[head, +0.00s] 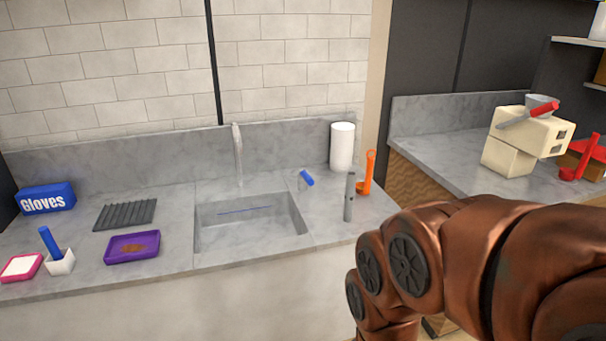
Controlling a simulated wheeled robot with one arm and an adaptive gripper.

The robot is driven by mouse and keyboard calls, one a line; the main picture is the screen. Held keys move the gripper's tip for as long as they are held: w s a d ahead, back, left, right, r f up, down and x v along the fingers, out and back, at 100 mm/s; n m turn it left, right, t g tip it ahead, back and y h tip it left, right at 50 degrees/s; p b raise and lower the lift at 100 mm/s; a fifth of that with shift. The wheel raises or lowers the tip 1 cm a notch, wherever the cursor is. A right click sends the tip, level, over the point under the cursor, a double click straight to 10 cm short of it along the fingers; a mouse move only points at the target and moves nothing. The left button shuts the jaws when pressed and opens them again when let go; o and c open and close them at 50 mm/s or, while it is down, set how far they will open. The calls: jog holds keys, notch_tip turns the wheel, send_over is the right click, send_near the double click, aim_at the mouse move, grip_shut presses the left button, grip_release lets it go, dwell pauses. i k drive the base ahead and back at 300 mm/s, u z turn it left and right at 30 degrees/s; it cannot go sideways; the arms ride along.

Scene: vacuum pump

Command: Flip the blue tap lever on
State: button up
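The blue tap lever (307,178) is a short blue handle on a thin grey stem at the right back corner of the sink. It tilts down to the right. A pale upright tap spout (238,157) stands behind the sink (211,234). A thin blue line (245,210) shows inside the basin; I cannot tell what it is. My brown arm (440,250) fills the lower right of the head view, apart from the lever in the picture. I cannot make out my gripper's fingertips.
Right of the lever are a white cylinder (342,146), an orange scoop-like tool (368,173) and a grey upright rod (349,197). A purple tray (112,246), dark ridged rack (126,214) and glove box (46,198) lie left. A white machine (510,154) stands on the right counter.

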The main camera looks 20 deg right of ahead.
aim_at(302, 172)
jog(key=z, duration=1.15)
jog(key=i, duration=0.7)
jog(key=u, duration=2.4)
